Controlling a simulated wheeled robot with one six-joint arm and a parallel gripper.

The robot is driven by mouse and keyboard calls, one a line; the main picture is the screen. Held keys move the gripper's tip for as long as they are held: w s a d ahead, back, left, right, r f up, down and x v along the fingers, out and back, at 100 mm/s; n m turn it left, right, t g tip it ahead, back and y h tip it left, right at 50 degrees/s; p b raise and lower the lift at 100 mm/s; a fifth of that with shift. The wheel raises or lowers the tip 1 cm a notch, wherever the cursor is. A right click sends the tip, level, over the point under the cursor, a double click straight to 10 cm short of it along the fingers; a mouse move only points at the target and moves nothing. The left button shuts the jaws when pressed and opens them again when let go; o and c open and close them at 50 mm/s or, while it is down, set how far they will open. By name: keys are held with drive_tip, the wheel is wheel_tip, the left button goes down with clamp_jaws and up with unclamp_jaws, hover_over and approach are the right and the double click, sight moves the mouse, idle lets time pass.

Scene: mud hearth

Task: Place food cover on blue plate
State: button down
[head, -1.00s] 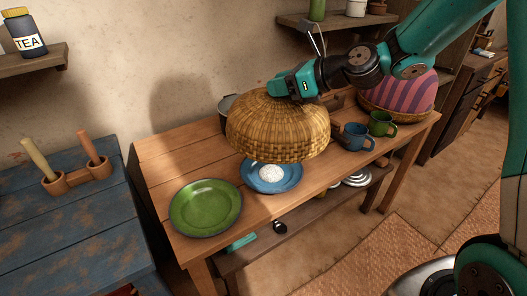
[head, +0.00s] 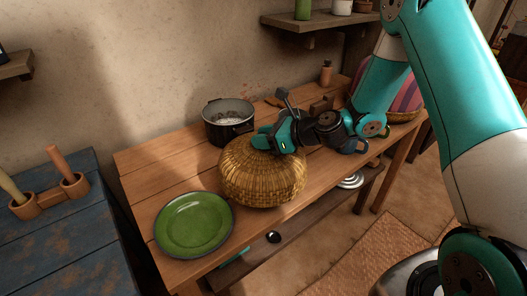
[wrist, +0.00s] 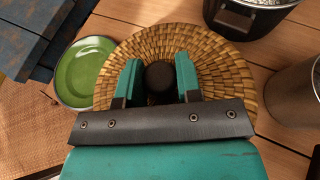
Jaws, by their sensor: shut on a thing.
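The food cover (head: 262,178) is a woven straw dome, low on the wooden table right of the green plate. The blue plate is hidden in both current views; the cover sits where it was seen earlier. I cannot tell whether the cover's rim touches the plate or table. My gripper (head: 262,142) is at the top of the cover. In the wrist view, the fingers of my gripper (wrist: 158,82) are closed around the dark round knob of the food cover (wrist: 215,62).
A green plate (head: 194,224) lies just left of the cover. A dark pot (head: 228,122) stands behind it. A blue worktable (head: 60,235) with a wooden holder is at the left. A shelf (head: 318,22) hangs on the wall. Bare tabletop (head: 160,175) lies left of the pot.

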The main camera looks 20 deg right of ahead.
sight(263, 152)
drive_tip(key=shift+f, duration=2.15)
drive_tip(key=shift+f+b, duration=0.3)
drive_tip(key=c, duration=0.8)
unclamp_jaws()
drive_tip(key=shift+r, duration=0.1)
